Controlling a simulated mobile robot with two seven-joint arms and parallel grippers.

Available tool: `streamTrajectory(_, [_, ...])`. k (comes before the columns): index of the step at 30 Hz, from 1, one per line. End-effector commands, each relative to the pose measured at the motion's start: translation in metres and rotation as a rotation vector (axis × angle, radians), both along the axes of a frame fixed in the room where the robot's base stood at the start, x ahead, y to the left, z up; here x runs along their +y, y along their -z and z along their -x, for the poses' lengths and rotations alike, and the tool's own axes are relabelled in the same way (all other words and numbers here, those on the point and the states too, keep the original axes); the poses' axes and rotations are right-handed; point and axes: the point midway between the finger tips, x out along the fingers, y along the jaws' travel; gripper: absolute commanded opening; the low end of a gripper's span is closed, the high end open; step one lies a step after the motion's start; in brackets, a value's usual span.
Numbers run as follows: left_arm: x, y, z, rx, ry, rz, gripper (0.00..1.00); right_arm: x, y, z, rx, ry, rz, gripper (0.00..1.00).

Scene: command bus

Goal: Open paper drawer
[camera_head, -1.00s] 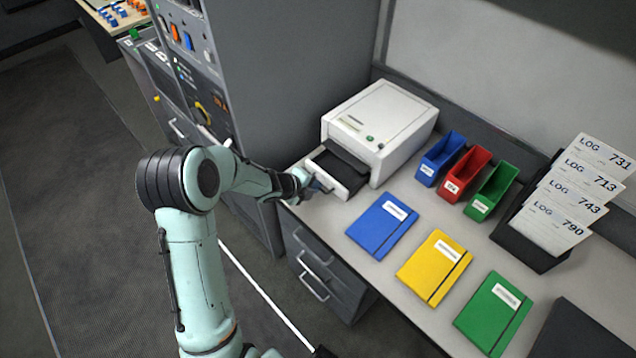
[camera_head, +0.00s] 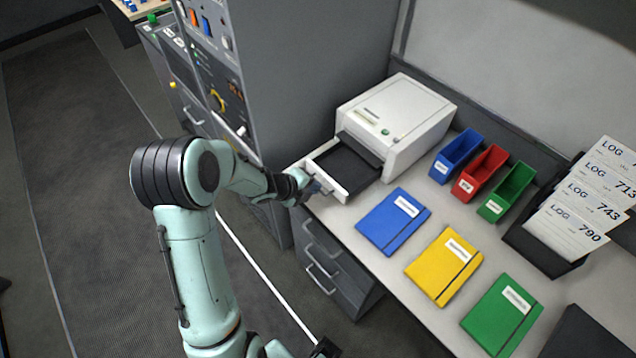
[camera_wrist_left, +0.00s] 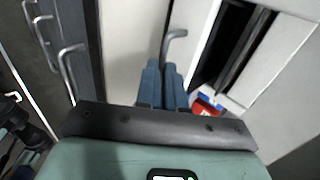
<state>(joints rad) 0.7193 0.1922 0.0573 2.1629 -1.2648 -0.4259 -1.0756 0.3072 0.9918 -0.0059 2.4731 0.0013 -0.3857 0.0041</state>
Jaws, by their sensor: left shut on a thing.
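The white printer (camera_head: 395,112) stands at the back of the desk. Its paper drawer (camera_head: 347,168), a white-rimmed tray with a dark inside, sticks out of the front and is partly pulled out. My left gripper (camera_head: 318,187) is at the drawer's front edge. In the left wrist view its blue fingers (camera_wrist_left: 163,85) are shut on the drawer's grey hooked handle (camera_wrist_left: 174,40). The fingers hide part of the handle. A dark part at the bottom edge of the head view may be my right gripper; its jaws cannot be made out.
Blue (camera_head: 394,221), yellow (camera_head: 443,265) and green (camera_head: 502,314) binders lie on the desk. Blue, red and green bins (camera_head: 508,190) stand right of the printer, with a log-card rack (camera_head: 548,245) beyond. A grey cabinet (camera_head: 300,70) stands left of the desk. Desk drawers (camera_head: 335,265) are below.

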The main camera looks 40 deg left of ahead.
Motion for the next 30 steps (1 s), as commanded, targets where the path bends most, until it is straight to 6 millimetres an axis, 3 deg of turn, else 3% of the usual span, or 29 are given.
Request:
streamTrajectory(18, [0.005, 0.001, 0.049, 0.004, 0.0, -0.003, 0.0, 0.0, 0.005, 0.002, 0.002, 0.0, 0.0, 0.43])
streamTrajectory(30, [0.005, 0.001, 0.052, 0.003, 0.001, -0.002, 0.0, 0.0, 0.005, 0.002, 0.002, 0.0, 0.0, 0.43])
